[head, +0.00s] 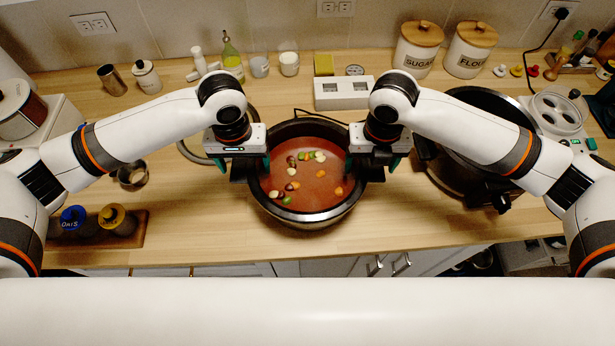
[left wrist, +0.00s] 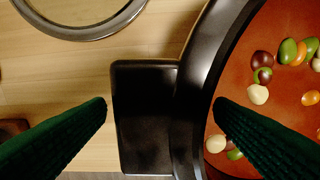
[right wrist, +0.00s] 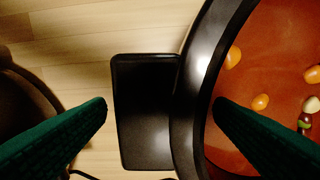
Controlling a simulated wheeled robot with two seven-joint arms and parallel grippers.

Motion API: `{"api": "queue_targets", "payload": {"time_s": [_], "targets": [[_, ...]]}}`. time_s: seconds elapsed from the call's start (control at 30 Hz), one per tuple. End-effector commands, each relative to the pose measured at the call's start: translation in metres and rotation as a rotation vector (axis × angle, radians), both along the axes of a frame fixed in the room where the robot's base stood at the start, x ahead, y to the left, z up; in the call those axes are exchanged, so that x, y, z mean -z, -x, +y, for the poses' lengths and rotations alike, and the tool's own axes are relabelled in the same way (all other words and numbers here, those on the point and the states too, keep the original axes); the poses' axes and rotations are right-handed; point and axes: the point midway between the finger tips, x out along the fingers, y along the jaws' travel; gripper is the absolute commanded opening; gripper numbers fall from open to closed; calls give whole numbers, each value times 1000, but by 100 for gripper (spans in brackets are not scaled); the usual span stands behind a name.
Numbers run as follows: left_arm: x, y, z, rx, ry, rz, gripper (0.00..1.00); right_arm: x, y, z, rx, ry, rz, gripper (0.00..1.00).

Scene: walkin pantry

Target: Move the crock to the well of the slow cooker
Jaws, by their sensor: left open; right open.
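The crock (head: 303,217) is a black oval pot filled with red-brown stew and several vegetable pieces; it stands on the counter between my two arms. My left gripper (head: 245,170) is open above its left handle, and the handle (left wrist: 145,120) lies between the fingers in the left wrist view. My right gripper (head: 375,168) is open above the right handle, and that handle (right wrist: 145,115) lies between the fingers in the right wrist view. I cannot tell if any finger touches. The dark slow cooker (head: 432,170) stands to the right, partly hidden by my right arm.
A glass lid (head: 188,153) lies left of the crock, partly under my left arm. A white block with two panels (head: 343,93) stands behind. Canisters (head: 417,50) stand at the back right, and a tray with two jars (head: 135,238) sits front left. The counter before the crock is clear.

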Motion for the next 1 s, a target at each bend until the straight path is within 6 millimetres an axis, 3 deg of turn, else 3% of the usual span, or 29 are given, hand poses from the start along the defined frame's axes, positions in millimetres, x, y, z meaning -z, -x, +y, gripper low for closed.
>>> {"api": "queue_targets", "payload": {"time_s": [0.4, 0.87, 1.0], "targets": [[8, 0, 0, 1, 0, 0, 77, 8, 0, 0, -1, 1, 0, 77], [7, 0, 0, 0, 0, 0, 3, 7, 0, 0, -1, 1, 0, 3], [7, 0, 0, 0, -1, -1, 0, 7, 0, 0, 0, 2, 0, 0]]}}
